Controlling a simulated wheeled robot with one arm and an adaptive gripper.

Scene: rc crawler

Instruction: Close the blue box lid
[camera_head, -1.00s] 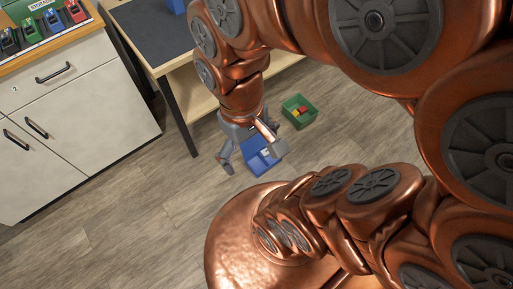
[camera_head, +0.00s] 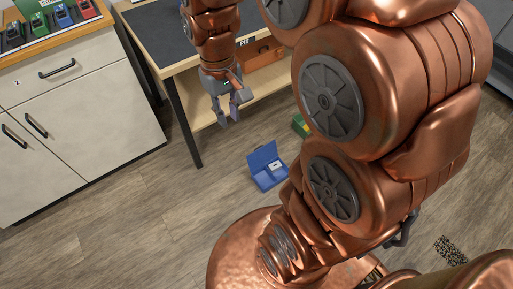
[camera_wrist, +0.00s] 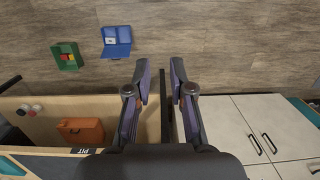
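The blue box (camera_head: 268,180) sits on the wood-look floor. Its lid (camera_head: 262,154) stands up, open, and a small white item (camera_head: 275,167) shows inside. The box also appears in the wrist view (camera_wrist: 117,50), at the upper left, clear of the fingers. My gripper (camera_head: 231,108) is above and to the left of the box in the head view, beside the workbench edge. In the wrist view its two fingers (camera_wrist: 161,78) are apart with nothing between them. It does not touch the box.
A green box (camera_wrist: 67,56) with red and yellow items stands near the blue box; my arm partly hides it in the head view. The workbench (camera_head: 160,62) has a lower shelf with an orange case (camera_wrist: 81,130). White cabinets (camera_head: 75,120) stand left.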

